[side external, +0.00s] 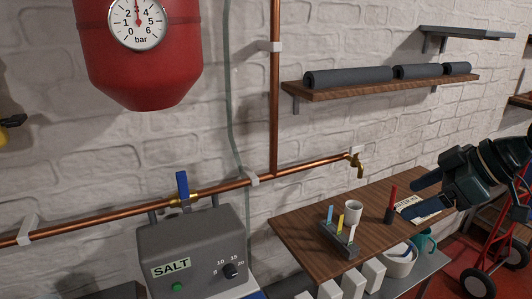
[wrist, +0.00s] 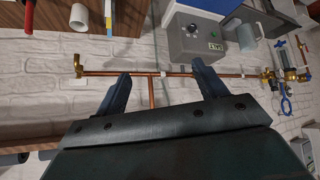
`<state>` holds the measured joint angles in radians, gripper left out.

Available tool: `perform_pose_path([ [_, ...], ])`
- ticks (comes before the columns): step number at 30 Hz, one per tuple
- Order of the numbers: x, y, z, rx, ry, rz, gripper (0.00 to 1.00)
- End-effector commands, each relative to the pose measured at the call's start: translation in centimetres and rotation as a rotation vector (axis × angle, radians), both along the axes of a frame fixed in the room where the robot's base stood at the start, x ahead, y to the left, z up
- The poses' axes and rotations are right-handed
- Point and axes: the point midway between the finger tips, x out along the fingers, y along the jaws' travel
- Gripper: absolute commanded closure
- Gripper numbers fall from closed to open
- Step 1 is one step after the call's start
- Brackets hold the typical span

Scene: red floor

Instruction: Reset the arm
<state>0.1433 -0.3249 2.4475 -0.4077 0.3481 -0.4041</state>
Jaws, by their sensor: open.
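My gripper (side external: 428,194) is at the right side of the side external view, raised near the right end of the wooden table (side external: 290,238). Its two dark blue fingers are spread apart with nothing between them. In the wrist view my gripper (wrist: 158,90) is open and empty too, its fingers in front of the brick wall and the copper pipe (wrist: 140,73). The wrist picture is turned, with the grey salt unit (wrist: 190,43) at the top.
On the table stand a white cup (side external: 354,211), a grey holder (side external: 338,240) with coloured strips, and a red-and-black tool (side external: 390,205). A brass tap (side external: 357,165) juts out above it. A shelf (side external: 380,84) with dark rolls and a red tank (side external: 140,70) are on the wall.

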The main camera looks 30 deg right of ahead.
Motion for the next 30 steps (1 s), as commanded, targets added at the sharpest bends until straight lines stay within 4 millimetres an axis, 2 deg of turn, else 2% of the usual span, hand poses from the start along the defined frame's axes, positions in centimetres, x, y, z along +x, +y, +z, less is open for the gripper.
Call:
perform_pose_path([
  [9,-7.1,-3.0,1.0,-0.037,0.144,-0.261,0.29],
  [16,-11.5,-4.9,1.3,-0.018,0.22,-0.445,0.29],
  [21,-13.0,-5.4,1.3,-0.006,0.246,-0.509,0.29],
  [30,-13.2,-5.5,1.3,-0.004,0.251,-0.519,0.29],
])
